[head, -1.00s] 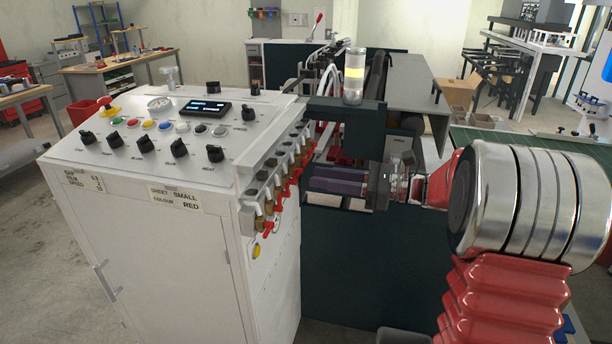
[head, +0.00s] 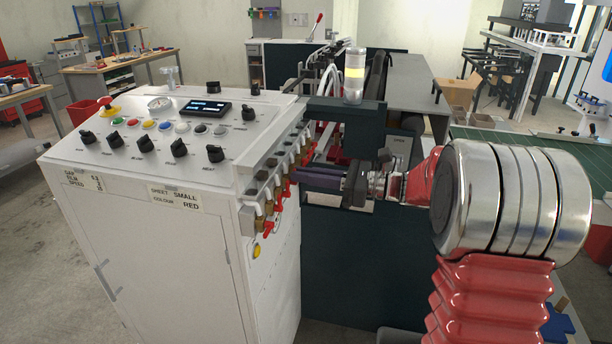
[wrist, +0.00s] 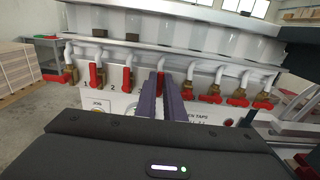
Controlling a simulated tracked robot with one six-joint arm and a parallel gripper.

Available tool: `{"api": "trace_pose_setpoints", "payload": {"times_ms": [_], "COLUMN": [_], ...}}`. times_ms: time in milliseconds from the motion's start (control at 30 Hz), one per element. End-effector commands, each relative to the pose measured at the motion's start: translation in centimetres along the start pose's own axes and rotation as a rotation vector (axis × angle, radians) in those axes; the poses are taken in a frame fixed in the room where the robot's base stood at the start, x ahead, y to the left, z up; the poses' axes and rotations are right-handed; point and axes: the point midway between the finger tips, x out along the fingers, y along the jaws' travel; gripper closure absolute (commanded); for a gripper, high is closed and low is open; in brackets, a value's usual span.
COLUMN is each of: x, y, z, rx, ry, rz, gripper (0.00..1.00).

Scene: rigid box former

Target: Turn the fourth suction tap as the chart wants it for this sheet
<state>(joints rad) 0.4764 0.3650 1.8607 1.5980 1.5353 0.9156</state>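A row of suction taps with red handles runs along the side of the white cabinet (head: 140,260). In the wrist view, the second tap handle (wrist: 96,75) and third (wrist: 127,78) from the left hang upright; the first (wrist: 52,77) lies sideways. The fourth tap (wrist: 160,79) is mostly hidden by my purple fingers. My gripper (wrist: 162,84) has a gap between its fingers, with a bit of red between the tips; contact cannot be told. In the head view my gripper (head: 297,174) reaches the tap row. A cabinet label (head: 176,198) reads sheet SMALL, colour RED. The chart is not clearly seen.
Neighbouring taps (wrist: 189,91) with sideways handles stand close on the right. The sloping control panel (head: 165,130) with knobs and buttons tops the cabinet. A dark machine frame (head: 345,112) with a lamp stands above my gripper.

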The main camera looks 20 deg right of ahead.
Motion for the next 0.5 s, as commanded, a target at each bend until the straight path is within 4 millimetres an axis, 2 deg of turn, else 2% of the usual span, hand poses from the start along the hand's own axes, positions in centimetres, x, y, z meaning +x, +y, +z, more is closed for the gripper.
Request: {"api": "trace_pose_setpoints", "payload": {"times_ms": [100,500], "x": [-0.01,-0.01], "y": [-0.02,-0.01], "z": [0.0,0.01], "rx": [0.0,-0.01], "ry": [0.0,0.0], "rz": [-0.001,-0.001], "gripper": [1.0,1.0]}}
